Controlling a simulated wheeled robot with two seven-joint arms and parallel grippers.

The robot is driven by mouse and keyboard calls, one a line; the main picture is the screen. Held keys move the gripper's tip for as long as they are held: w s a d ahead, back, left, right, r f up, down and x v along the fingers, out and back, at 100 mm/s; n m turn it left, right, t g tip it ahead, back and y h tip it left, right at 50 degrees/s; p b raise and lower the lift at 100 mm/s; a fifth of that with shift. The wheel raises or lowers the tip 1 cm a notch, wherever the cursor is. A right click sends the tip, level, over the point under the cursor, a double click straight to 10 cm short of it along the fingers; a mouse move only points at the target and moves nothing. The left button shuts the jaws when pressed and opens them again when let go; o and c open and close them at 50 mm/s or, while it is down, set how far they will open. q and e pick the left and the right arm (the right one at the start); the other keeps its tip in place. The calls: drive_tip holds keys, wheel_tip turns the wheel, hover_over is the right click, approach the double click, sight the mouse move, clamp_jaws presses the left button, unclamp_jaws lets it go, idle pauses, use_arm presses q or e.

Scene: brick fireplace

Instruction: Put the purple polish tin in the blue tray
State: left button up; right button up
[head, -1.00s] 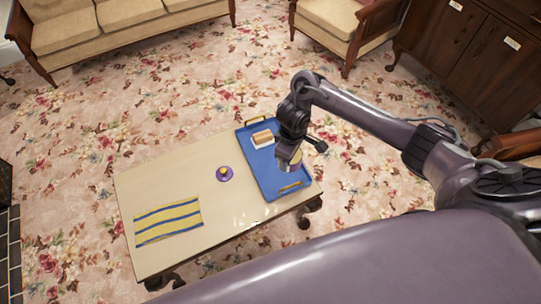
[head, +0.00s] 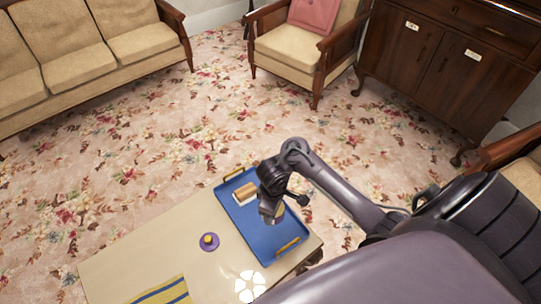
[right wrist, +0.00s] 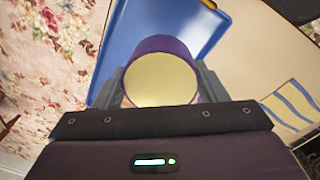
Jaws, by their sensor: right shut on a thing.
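The purple polish tin (right wrist: 164,72) is a short cylinder with purple sides and a pale cream end facing the right wrist camera. My right gripper (head: 276,215) is shut on it, with one finger on each side. In the head view only a small yellowish part of the tin (head: 280,212) shows beside the gripper. The blue tray (head: 243,216) lies on the table, and the gripper with the tin appears over its right middle. The tray also shows behind the tin in the right wrist view (right wrist: 127,32). My left gripper is not in view.
A sponge-like tan and white block (head: 245,192) lies at the tray's far end. A purple disc with a yellow knob (head: 209,242) and a yellow-blue striped cloth (head: 165,293) are on the cream table (head: 150,250). The tray has yellow handles (head: 288,246).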

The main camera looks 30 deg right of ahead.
use_arm(q)
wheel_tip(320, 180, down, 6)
drive_tip(key=b, duration=0.5)
use_arm(e)
drive_tip(key=f+b, duration=0.1)
drive_tip(key=f, duration=0.9)
drive_tip(key=shift+w+f, duration=0.15)
drive_tip(key=shift+w, duration=0.05)
wheel_tip(320, 180, down, 4)
drive_tip(key=b, duration=0.2)
drive_tip(key=shift+b, duration=0.35)
drive_tip(key=shift+f, duration=0.1)
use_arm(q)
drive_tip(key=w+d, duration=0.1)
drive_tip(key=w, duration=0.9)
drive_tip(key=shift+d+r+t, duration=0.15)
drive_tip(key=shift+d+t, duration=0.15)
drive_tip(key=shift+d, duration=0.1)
use_arm(e)
drive_tip(key=o, duration=1.1)
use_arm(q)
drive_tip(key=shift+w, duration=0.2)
